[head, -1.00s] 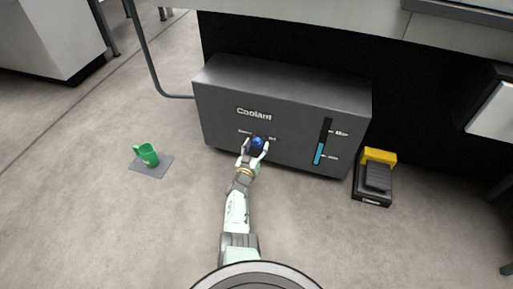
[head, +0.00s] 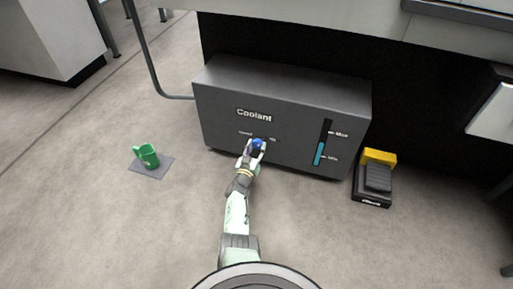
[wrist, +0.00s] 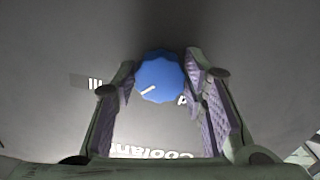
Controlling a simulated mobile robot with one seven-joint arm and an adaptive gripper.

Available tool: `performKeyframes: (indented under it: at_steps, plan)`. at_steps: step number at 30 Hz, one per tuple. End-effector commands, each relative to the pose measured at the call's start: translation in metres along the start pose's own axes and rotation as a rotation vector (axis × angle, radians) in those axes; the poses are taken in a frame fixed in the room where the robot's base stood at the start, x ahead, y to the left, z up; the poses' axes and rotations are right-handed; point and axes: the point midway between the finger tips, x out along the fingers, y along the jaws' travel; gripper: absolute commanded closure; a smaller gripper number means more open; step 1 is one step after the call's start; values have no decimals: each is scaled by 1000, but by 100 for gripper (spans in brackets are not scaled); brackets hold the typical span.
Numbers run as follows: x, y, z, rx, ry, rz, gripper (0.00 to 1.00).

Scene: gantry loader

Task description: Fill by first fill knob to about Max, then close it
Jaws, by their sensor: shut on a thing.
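The blue fill knob (head: 258,146) is on the front of the dark grey Coolant tank (head: 225,105). In the wrist view the knob (wrist: 159,77) shows a white pointer line slanting to its lower left. My gripper (head: 256,150) is at the knob, with its fingers (wrist: 160,85) shut on the knob's two sides. The level gauge (head: 323,141) is at the right of the tank front. The small lettering beside the knob is partly hidden by my gripper.
A black and yellow foot pedal (head: 376,178) is right of the tank. A bent pipe (head: 147,60) runs at the tank's left. The floor in front is otherwise clear.

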Motion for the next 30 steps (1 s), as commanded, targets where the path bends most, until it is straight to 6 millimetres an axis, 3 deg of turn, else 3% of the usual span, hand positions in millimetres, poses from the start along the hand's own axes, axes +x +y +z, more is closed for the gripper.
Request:
performKeyframes:
  at_steps: [11, 30]
  plan:
    - [0, 0, 0, -215, -1, -1, 89]
    - [0, 3, 0, -822, -2, -1, 89]
